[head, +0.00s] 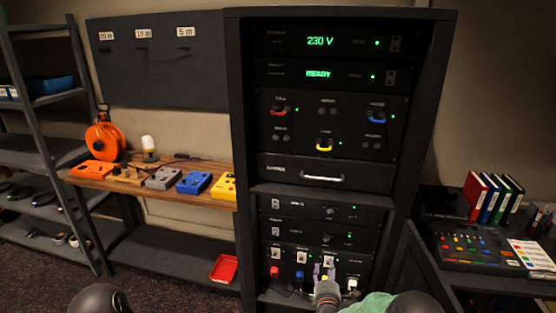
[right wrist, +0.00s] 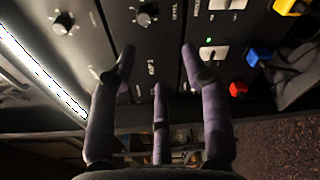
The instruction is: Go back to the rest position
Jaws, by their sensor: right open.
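My right gripper (head: 325,271) is in front of the bottom panel of the black equipment rack (head: 240,150). Its purple-grey fingers are spread and empty. The right wrist view shows the open fingers (right wrist: 157,70) pointing at the panel, with knobs and a white switch (right wrist: 228,4) beyond. Whether a fingertip touches the panel is unclear. A red plug (head: 275,271), a blue plug (head: 299,275) and a white plug (head: 352,283) sit low on that panel, close to the gripper.
A wooden shelf (head: 150,188) with coloured boxes and an orange cable reel (head: 104,138) stands left of the rack. A drawer handle (head: 323,178) juts out above the lower panels. A mixing console (head: 478,247) and binders (head: 490,199) are at the right.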

